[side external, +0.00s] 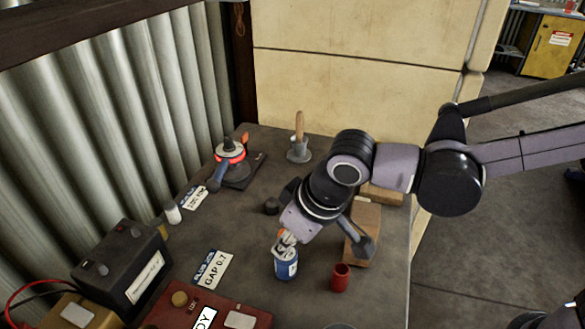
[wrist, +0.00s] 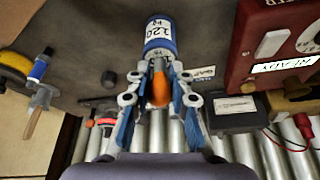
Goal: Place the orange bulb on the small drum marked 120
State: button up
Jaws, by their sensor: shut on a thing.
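My gripper (wrist: 159,72) is shut on the orange bulb (wrist: 160,92), which sits between the two fingers in the wrist view. The small blue drum (wrist: 158,30) with a white label marked 120 lies straight beyond the fingertips. In the side external view my gripper (side external: 287,245) points down at the top of the blue drum (side external: 286,268), which stands upright on the bench. The fingers hide most of the bulb and part of the drum's top there. I cannot tell whether the bulb touches the drum.
A GAP 0.7 plate (side external: 212,269) lies to the left. A red box (side external: 215,315) is in front; a black battery (side external: 122,268) stands at far left.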

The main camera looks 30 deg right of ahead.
jog(key=shift+f, duration=0.15)
jog(key=o, duration=0.8)
jog(key=shift+c, duration=0.2)
jog(key=v, duration=1.2)
jog(key=d+f+m+t, duration=0.1)
jog(key=d+f, duration=0.2)
jog(key=d, duration=0.6)
jog(key=s+d+f+m+t+h, duration=0.1)
jog(key=d+f+m, duration=0.1)
jog(key=d, duration=0.8)
jog(key=d+f+m+t+h, duration=0.1)
jog(key=d+f, duration=0.3)
jog(key=d, duration=0.5)
jog(key=shift+s+d+f+m, duration=0.25)
jog(key=shift+d+f+m, duration=0.05)
jog(key=shift+m, duration=0.4)
